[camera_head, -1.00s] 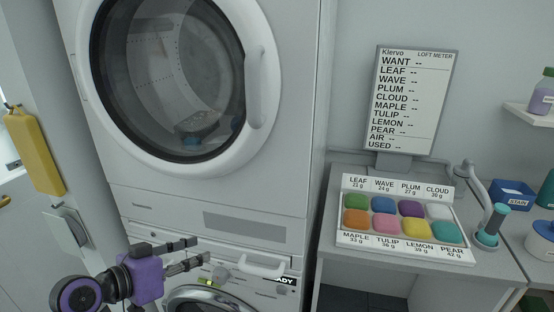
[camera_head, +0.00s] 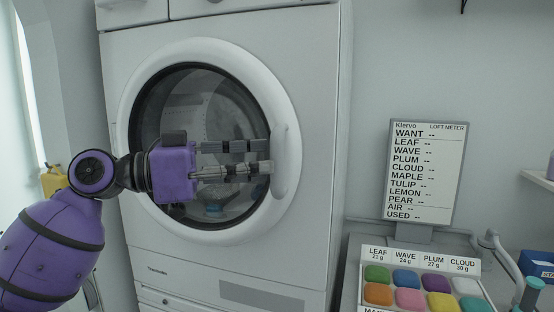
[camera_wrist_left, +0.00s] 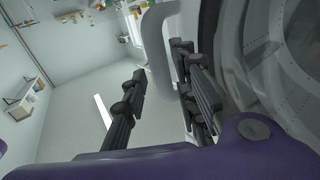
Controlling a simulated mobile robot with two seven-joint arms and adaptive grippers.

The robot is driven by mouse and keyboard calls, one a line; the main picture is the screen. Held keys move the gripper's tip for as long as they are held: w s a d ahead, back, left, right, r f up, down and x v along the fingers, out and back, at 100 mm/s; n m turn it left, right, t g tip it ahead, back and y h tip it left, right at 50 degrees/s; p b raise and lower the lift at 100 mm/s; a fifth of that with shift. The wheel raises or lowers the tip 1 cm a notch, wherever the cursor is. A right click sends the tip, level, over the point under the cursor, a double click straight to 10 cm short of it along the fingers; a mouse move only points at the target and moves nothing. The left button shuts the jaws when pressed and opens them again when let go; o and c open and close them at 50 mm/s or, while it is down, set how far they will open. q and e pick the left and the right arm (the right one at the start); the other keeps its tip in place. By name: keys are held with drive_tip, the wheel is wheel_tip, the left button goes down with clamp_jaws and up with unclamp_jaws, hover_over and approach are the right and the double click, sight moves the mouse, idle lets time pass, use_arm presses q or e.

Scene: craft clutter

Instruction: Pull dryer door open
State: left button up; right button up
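The white dryer (camera_head: 235,265) has a round door with a wide white rim (camera_head: 135,160) and dark glass (camera_head: 205,95). The door looks closed. Its white vertical handle (camera_head: 281,160) is on the right of the rim. My left gripper (camera_head: 268,158) is in front of the glass, its fingers pointing right with the tips close to the handle. In the left wrist view the fingers (camera_wrist_left: 160,90) are spread apart, with the handle (camera_wrist_left: 158,50) showing beyond and between their tips. Contact with the handle cannot be told. My right gripper is not in view.
Right of the dryer, a counter holds a tray of coloured pads (camera_head: 408,275) and a sign board (camera_head: 427,170). A wall shelf (camera_head: 538,180) is at the far right. A yellow item (camera_head: 52,182) is at the left, behind my arm.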

sight(278, 193)
use_arm(q)
drive_tip(key=x, duration=0.3)
drive_tip(key=shift+d+r+p, duration=0.2)
drive_tip(key=shift+d+p, duration=0.15)
drive_tip(key=shift+p, duration=0.05)
drive_tip(key=shift+w+d+f, duration=0.15)
drive_tip(key=shift+w+d, duration=0.05)
drive_tip(key=shift+d, duration=0.1)
clamp_jaws()
